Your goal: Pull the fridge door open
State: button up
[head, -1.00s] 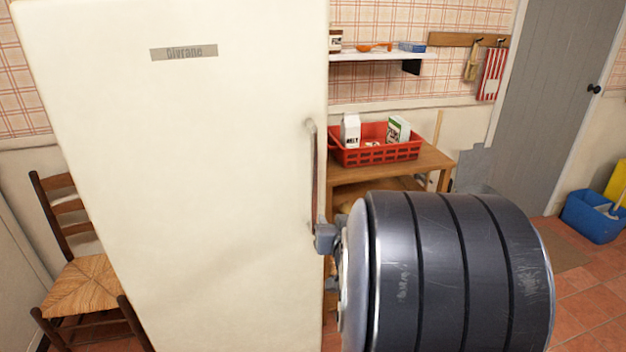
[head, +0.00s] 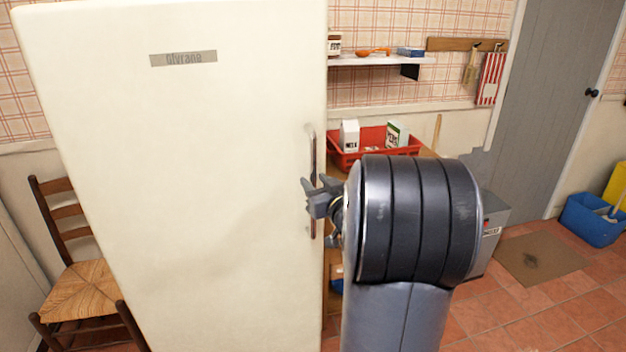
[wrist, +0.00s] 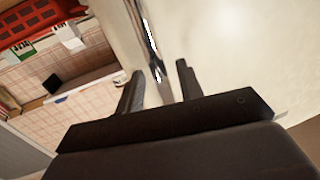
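The tall cream fridge (head: 180,200) stands at the left of the head view, and its door looks shut. Its upright metal handle (head: 314,150) is on the door's right side and also shows in the wrist view (wrist: 150,42). My gripper (head: 316,188) is at the handle's middle in the head view and covers part of it. In the wrist view my gripper's two fingers (wrist: 159,75) are apart, with the handle's end showing in the gap between their tips. I cannot tell whether a finger touches the handle or door.
A wooden chair (head: 84,290) stands left of the fridge. A red crate (head: 346,160) with cartons sits behind my arm, below a wall shelf (head: 375,60). A grey bin (head: 490,235) and a blue bucket (head: 590,220) are at the right. Tiled floor at lower right is open.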

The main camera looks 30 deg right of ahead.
jog(key=shift+w+d, duration=0.15)
jog(key=shift+w, duration=0.8)
grip_shut()
